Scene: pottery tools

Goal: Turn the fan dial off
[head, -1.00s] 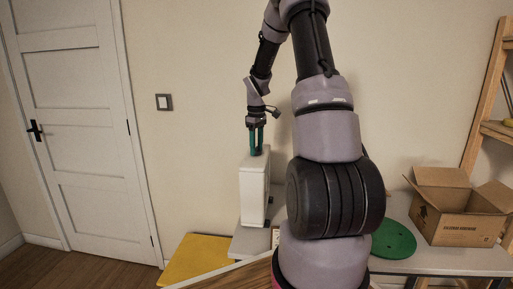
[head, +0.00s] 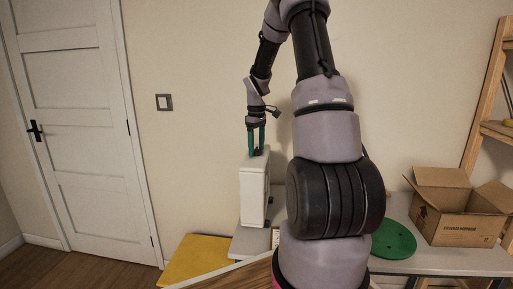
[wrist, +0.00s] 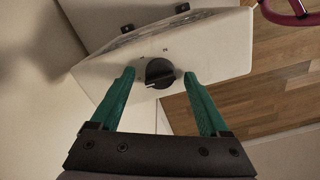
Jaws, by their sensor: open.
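The fan is a white upright box (head: 254,194) on the grey table in the head view. Its white top also shows in the wrist view (wrist: 222,50). The black round dial (wrist: 159,73) is on this top, with a pale pointer mark and small printed marks beside it. My gripper (head: 257,153) points down at the top of the fan. In the wrist view my gripper (wrist: 160,75) is open, with one green finger on each side of the dial. Gaps show between the fingers and the dial. In the head view the dial is mostly hidden between the fingers.
A yellow board (head: 196,262) lies left of the fan. A green disc (head: 394,240) and an open cardboard box (head: 455,215) are on the table at the right. A wooden shelf (head: 487,105) stands far right. The wall behind the fan is close.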

